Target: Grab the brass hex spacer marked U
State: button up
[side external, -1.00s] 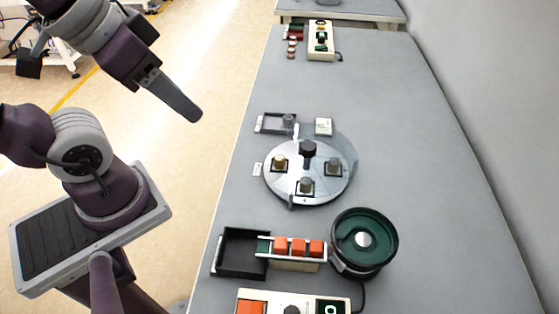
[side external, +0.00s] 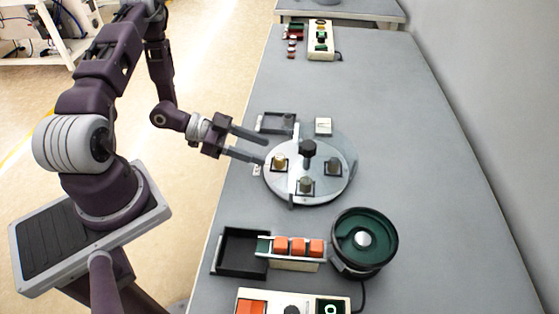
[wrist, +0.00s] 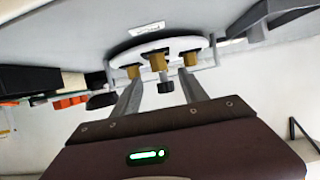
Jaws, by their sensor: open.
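A round silver dial plate (side external: 275,190) on the table carries several hex spacers in dark square nests around a black knob (side external: 308,150). The spacer at the left (side external: 279,161) looks brass; the front one (side external: 305,184) and the right one (side external: 333,167) look duller. No letter U is readable on any of them. My gripper (side external: 265,149) is open and empty at the dial's left edge, its fingers pointing toward the brass-looking spacer. In the wrist view my gripper (wrist: 157,82) faces the plate, with gold-coloured spacers (wrist: 157,62) between and beside the fingers.
A dark tray (side external: 272,123) and a white block (side external: 323,126) lie behind the dial. In front are a black bin (side external: 241,229), a rail with orange blocks (side external: 298,246), and a green bowl feeder (side external: 364,216). The table's right side is clear.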

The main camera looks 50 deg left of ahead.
aim_at(280, 157)
jog(key=x, duration=0.7)
jog(key=shift+r, duration=0.1)
grip_shut()
